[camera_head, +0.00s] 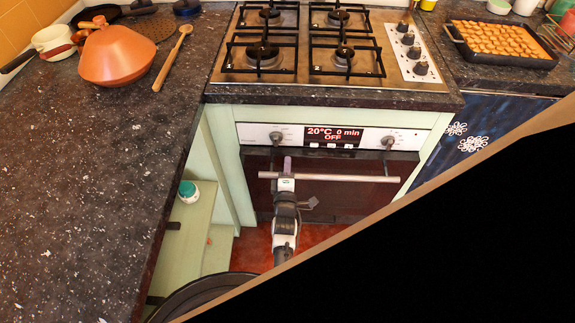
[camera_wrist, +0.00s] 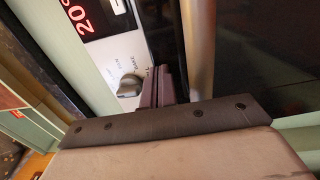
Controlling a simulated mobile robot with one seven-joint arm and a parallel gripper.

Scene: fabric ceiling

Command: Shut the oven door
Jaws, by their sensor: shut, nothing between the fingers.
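The oven door (camera_head: 345,205) is a dark panel with a long silver handle bar (camera_head: 340,178) below the control panel (camera_head: 330,135). I cannot tell whether it is fully shut or slightly ajar. My gripper (camera_head: 287,163) is in front of the left part of the door, its purple fingertips shut and empty, showing just above the handle bar. In the wrist view the shut fingertips (camera_wrist: 164,72) lie beside the handle bar (camera_wrist: 199,45), close to a control knob (camera_wrist: 130,85). Whether they touch the door or handle is unclear. The door's lower right is hidden.
A gas hob (camera_head: 300,50) sits above the oven. An orange tagine (camera_head: 117,55) and a wooden spoon (camera_head: 172,58) lie on the left worktop (camera_head: 75,180). A tray of food (camera_head: 500,42) stands at right. A black area with a tan edge covers the lower right.

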